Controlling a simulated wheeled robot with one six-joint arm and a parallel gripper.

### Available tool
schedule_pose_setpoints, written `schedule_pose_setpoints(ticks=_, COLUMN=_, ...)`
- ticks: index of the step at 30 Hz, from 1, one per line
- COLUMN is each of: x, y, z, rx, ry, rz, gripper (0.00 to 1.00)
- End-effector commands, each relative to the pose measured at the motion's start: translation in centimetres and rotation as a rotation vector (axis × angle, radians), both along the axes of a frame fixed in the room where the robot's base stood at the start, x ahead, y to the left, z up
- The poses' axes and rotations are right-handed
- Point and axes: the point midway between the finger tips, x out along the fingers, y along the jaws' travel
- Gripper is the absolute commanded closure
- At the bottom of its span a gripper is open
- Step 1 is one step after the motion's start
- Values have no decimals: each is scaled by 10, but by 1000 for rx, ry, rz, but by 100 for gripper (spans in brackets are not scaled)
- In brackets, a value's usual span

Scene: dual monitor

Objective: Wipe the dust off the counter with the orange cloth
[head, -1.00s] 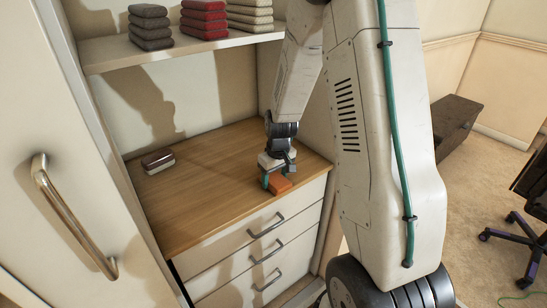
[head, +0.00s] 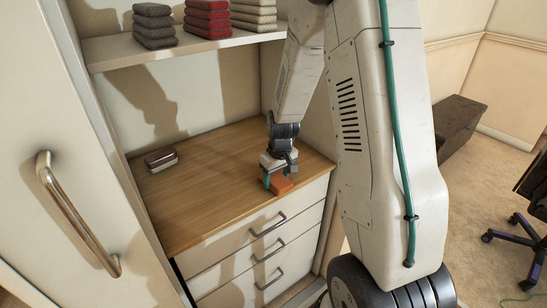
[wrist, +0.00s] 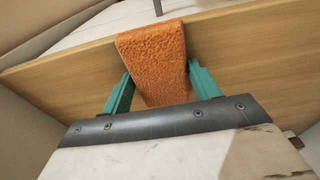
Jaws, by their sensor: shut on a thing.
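The orange cloth (head: 281,187) is a small folded block at the front right of the wooden counter (head: 215,190). My gripper (head: 279,181) is over it, pointing down. In the wrist view the cloth (wrist: 152,60) sits between the two green fingers of my gripper (wrist: 160,90), which are shut on it. The cloth appears to be at the counter's surface, but I cannot tell whether it touches. No dust can be made out on the counter at this size.
A dark red and white brush-like block (head: 161,159) lies at the counter's back left. Folded grey (head: 153,26), red (head: 207,18) and beige (head: 254,14) cloths are stacked on the shelf (head: 180,48) above. Drawers (head: 262,245) are below. The counter's middle is clear.

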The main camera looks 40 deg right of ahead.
Motion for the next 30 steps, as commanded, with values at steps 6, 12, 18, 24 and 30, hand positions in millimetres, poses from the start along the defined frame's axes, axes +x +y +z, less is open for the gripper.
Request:
schedule_pose_setpoints(ticks=6, x=0, y=4, z=22, rx=-2, ry=-6, rz=-3, gripper=64)
schedule_pose_setpoints(ticks=12, x=-1, y=6, z=40, rx=-1, ry=-1, rz=-3, gripper=64)
schedule_pose_setpoints(ticks=18, x=0, y=8, z=59, rx=-1, ry=-1, rz=0, gripper=64)
schedule_pose_setpoints(ticks=24, x=0, y=9, z=76, rx=-1, ry=-1, rz=3, gripper=64)
schedule_pose_setpoints(ticks=30, x=0, y=10, z=84, rx=-1, ry=1, rz=4, gripper=64)
